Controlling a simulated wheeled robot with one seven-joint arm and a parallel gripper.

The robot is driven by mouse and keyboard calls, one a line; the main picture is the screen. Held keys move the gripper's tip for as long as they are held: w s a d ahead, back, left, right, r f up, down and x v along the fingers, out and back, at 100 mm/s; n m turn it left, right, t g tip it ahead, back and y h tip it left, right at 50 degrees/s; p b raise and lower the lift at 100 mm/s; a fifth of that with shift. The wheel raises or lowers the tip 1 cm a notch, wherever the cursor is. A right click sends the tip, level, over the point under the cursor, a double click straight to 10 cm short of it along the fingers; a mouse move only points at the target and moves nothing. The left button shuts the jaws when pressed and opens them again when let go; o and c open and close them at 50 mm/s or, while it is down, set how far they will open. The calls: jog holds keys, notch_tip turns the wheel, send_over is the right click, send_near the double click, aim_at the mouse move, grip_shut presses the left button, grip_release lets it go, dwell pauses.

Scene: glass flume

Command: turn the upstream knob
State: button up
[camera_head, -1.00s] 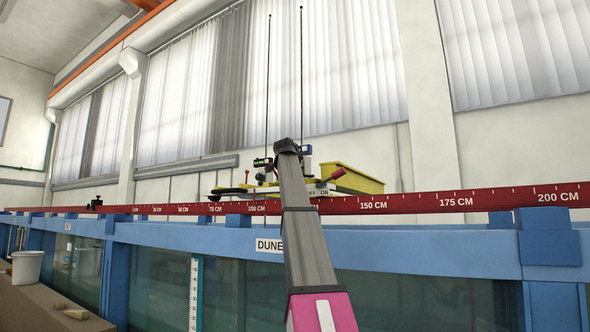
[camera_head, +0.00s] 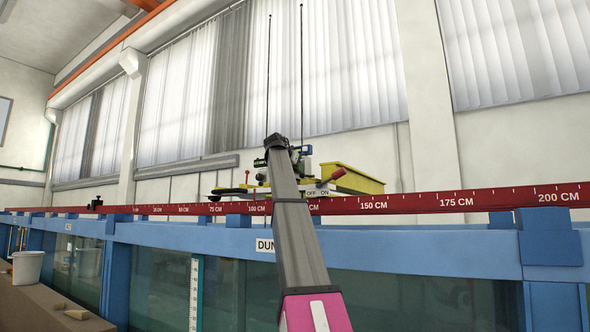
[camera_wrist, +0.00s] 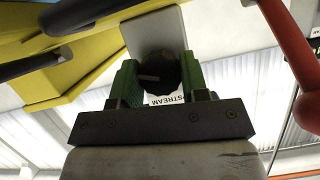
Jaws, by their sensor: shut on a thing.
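The upstream knob (camera_wrist: 160,72) is dark and round in the wrist view, in front of a pale plate partly labelled "STREAM". My gripper (camera_wrist: 158,82) has its two green fingers on either side of the knob and is shut on it. A pale pointer mark shows on the knob's face. In the head view my arm reaches up to the yellow carriage (camera_head: 358,180) on the flume, and the arm hides the knob and the fingertips there.
A red-ended lever (camera_wrist: 290,60) hangs close to the right of my gripper in the wrist view. The red scale rail (camera_head: 400,203) and blue flume frame (camera_head: 420,240) run below the carriage. Two thin upright rods (camera_head: 302,70) rise behind. A white bucket (camera_head: 27,267) stands at left.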

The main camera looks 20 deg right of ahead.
jog(key=n+g+h, duration=0.2)
jog(key=n, duration=0.2)
jog(key=shift+g, duration=0.3)
jog(key=shift+f, duration=0.1)
dwell(0.4)
jog(key=o, duration=0.9)
jog(key=shift+o, duration=0.2)
jog(key=shift+a, duration=0.1)
jog(key=v, duration=1)
jog(key=shift+a, duration=0.3)
jog(key=shift+s, duration=0.15)
